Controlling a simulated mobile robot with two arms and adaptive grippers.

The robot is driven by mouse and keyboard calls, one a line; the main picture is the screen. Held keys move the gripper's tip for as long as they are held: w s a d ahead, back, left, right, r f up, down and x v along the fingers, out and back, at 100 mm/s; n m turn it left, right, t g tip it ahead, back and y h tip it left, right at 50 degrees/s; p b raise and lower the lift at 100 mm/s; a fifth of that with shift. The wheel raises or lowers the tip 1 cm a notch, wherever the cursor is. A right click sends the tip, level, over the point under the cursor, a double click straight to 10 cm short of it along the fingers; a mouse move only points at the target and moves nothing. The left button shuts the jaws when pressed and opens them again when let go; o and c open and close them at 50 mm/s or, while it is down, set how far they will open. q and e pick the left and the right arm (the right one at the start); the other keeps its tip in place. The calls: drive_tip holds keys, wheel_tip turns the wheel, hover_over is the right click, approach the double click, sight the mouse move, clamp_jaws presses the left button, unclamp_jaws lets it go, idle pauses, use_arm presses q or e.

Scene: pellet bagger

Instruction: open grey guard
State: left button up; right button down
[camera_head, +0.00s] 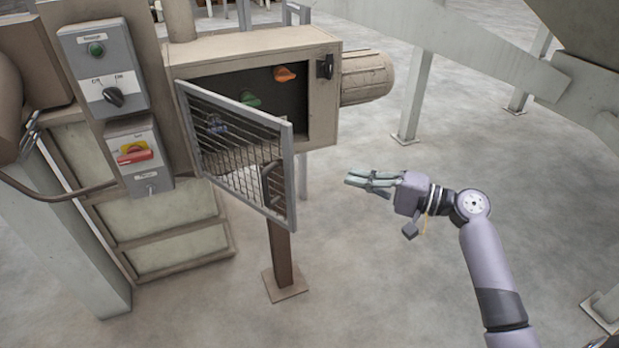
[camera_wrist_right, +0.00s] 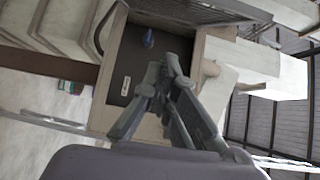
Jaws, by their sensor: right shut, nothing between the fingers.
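The grey guard (camera_head: 240,150) is a framed wire-mesh door in the head view. It is hinged at its left edge and stands swung out from the beige box, with the box's front opening uncovered. A dark handle (camera_head: 271,184) is on its right part. My right gripper (camera_head: 358,180) is to the right of the guard, apart from it, with its fingers together and nothing between them. In the right wrist view the fingers (camera_wrist_right: 165,75) show in front of the box opening.
The beige box (camera_head: 323,95) holds an orange knob (camera_head: 284,74), a green one (camera_head: 250,98) and a blue one (camera_head: 217,125). A motor (camera_head: 367,78) juts from its right side. Control boxes (camera_head: 104,70) stand at left. Steel legs (camera_head: 411,105) stand behind; the floor around my right arm is clear.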

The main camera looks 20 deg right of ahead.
drive_tip(key=w+a+p, duration=0.4)
drive_tip(key=a+p, duration=0.2)
drive_tip(key=a, duration=0.4)
drive_tip(key=shift+w+a+r, duration=0.3)
drive_tip(key=shift+w+a, duration=0.1)
drive_tip(key=shift+a, duration=0.1)
